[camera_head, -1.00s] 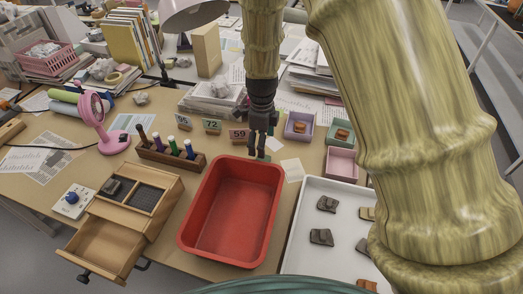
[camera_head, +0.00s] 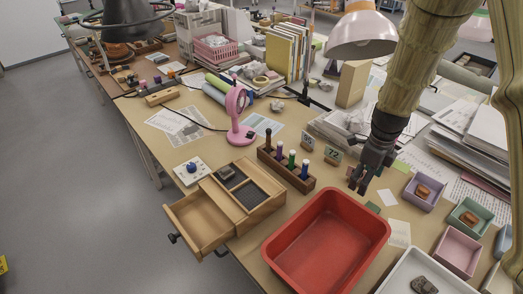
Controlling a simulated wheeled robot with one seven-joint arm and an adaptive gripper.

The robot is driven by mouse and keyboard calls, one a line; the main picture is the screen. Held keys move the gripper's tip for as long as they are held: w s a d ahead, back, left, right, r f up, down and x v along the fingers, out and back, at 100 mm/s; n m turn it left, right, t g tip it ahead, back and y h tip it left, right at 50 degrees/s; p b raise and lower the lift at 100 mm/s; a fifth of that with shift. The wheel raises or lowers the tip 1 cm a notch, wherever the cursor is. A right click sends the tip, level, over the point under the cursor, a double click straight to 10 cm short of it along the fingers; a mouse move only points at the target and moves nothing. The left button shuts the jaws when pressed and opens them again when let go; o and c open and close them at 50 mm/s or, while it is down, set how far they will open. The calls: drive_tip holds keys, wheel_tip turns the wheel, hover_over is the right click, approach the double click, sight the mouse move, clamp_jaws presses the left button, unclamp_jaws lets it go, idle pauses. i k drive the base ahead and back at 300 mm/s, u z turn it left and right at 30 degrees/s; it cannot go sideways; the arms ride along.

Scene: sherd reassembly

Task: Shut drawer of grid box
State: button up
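The grid box (camera_head: 268,207) is a light wooden box near the table's front edge, left of the red tub. Its top has compartments, with a dark piece (camera_head: 226,172) in one and a dark grid (camera_head: 251,196) in another. Its drawer (camera_head: 198,221) is pulled out toward the front left and looks empty, with a dark knob (camera_head: 173,238) on its front. My gripper (camera_head: 359,187) hangs above the table behind the red tub, well right of the drawer and apart from it. Its fingers look slightly parted, with nothing visible between them.
A red tub (camera_head: 283,250) stands between the box and my gripper. A wooden marker rack (camera_head: 285,171) is behind the box. A white device with a blue knob (camera_head: 192,171) and a pink fan (camera_head: 238,115) are nearby. Open floor (camera_head: 110,220) lies left of the drawer.

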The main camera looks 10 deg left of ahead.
sight(201, 224)
drive_tip(key=u, duration=1.2)
